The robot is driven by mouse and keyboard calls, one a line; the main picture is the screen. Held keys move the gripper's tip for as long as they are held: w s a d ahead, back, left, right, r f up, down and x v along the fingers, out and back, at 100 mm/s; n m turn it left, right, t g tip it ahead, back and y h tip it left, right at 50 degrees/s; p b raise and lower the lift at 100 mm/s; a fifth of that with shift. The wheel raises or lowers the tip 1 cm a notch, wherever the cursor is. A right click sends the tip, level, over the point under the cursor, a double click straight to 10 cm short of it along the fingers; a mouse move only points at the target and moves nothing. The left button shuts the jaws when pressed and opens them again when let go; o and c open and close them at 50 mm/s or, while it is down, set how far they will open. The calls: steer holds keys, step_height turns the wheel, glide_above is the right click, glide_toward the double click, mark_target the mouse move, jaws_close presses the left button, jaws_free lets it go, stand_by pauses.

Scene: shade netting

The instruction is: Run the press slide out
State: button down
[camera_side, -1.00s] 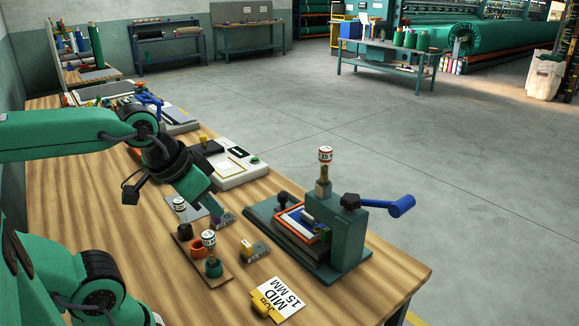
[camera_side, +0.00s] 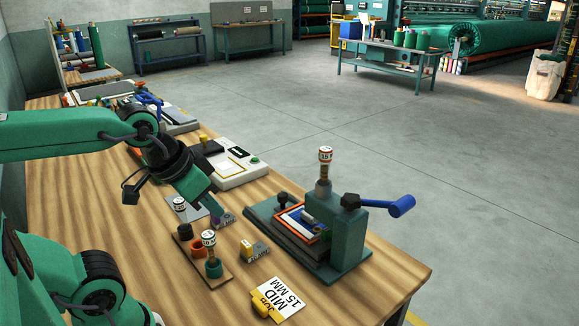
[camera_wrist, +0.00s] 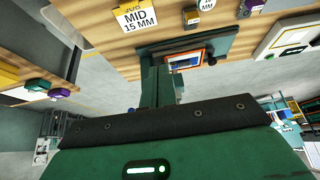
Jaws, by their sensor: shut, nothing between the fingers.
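The press (camera_side: 347,240) is a teal block on a dark base, with a blue-handled lever (camera_side: 401,206) on its right. Its slide (camera_side: 300,222) carries an orange and blue frame with a pale panel and lies partly under the press head. A dark round knob (camera_side: 283,198) stands at the slide's far left end. The frame also shows in the wrist view (camera_wrist: 185,61). My gripper (camera_side: 208,205) is shut and empty, pointing down to the left of the press, clear of the knob. It is close to a small purple-ended block (camera_side: 224,219); I cannot tell whether they touch.
A wooden rack (camera_side: 213,262) with labelled stamps stands in front of my gripper. A white device (camera_side: 233,165) sits behind. Bare tabletop lies between gripper and press.

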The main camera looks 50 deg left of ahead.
steer(key=c, duration=1.6)
jaws_free()
steer(key=o, duration=0.3)
steer(key=shift+w+r, duration=0.15)
steer(key=shift+w, duration=0.05)
steer(key=shift+o, duration=1.2)
steer(key=shift+w+a+r, duration=0.1)
steer(key=shift+w, duration=0.1)
steer(key=w+a+r+n+g, duration=0.1)
steer(key=w+a+n+g, duration=0.35)
steer(key=w, duration=1.15)
steer(key=w+a+f+n, duration=0.1)
steer(key=w+a+f, duration=0.2)
steer(key=w+a, duration=0.1)
steer(key=w+a+f+n, duration=0.2)
steer(key=w+a+f, duration=0.2)
steer(key=w+a+f+n+g, duration=0.1)
steer(key=w+a+f, duration=0.2)
steer(key=w+f, duration=0.1)
steer(key=shift+w+a, duration=0.2)
steer(key=shift+a, duration=0.2)
steer(key=shift+w+a+f+n, duration=0.15)
steer(key=shift+a+f+n, duration=0.1)
steer(key=shift+f, duration=0.05)
